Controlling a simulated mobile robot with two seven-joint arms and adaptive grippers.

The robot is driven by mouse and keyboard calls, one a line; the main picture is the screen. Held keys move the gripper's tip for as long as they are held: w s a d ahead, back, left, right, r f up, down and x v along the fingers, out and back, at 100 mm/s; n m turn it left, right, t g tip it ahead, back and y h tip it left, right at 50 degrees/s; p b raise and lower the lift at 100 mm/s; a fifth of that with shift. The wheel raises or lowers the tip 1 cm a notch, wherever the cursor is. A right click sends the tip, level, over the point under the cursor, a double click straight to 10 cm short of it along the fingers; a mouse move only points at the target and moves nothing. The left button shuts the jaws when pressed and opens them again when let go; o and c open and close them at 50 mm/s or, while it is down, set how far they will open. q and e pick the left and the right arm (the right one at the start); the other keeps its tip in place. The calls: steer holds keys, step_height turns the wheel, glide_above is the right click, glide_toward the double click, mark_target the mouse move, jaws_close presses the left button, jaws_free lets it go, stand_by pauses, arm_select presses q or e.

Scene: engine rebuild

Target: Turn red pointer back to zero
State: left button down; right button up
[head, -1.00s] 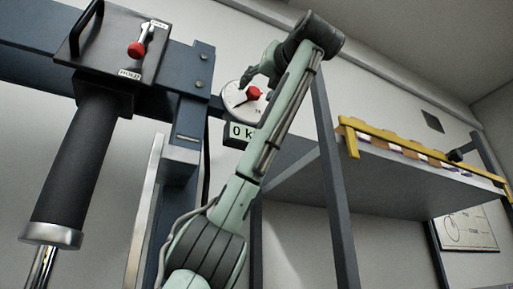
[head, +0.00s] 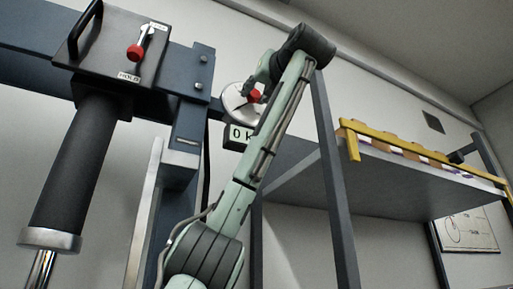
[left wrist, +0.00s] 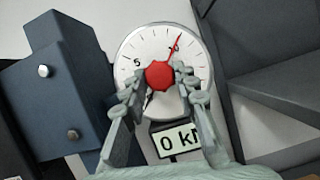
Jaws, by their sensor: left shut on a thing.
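The round white gauge (head: 232,97) hangs beside the blue post, and it fills the upper middle of the left wrist view (left wrist: 135,50). A red knob (left wrist: 159,75) sits at its centre, also seen in the head view (head: 255,96). The thin red pointer (left wrist: 176,45) runs from the knob up and slightly right, near a numeral on the upper dial. A dark needle (left wrist: 148,100) points down and left, partly hidden by a finger. My left gripper (left wrist: 160,82) is shut on the knob, a finger on either side. My right gripper is not in view.
A "0 k..." label (head: 238,134) is below the gauge. A grey shelf (head: 370,180) with a yellow rail (head: 415,152) is at right, close to my arm.

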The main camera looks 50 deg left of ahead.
arm_select(q)
steer(key=shift+n+g, duration=0.3)
steer(key=shift+n, duration=0.6)
steer(key=shift+w+d+n+g+y, duration=0.15)
steer(key=shift+n+g+y, duration=0.15)
steer(key=shift+n+g, duration=0.5)
steer(key=n, duration=0.2)
steer(key=shift+n+g, duration=0.3)
steer(key=shift+g, duration=0.1)
steer(key=shift+n, duration=0.5)
steer(key=shift+n+g+p, duration=0.35)
steer(key=shift+n+g, duration=0.35)
steer(key=shift+n, duration=0.4)
steer(key=shift+n+g, duration=0.3)
steer(key=shift+n, duration=0.1)
steer(key=shift+w, duration=0.1)
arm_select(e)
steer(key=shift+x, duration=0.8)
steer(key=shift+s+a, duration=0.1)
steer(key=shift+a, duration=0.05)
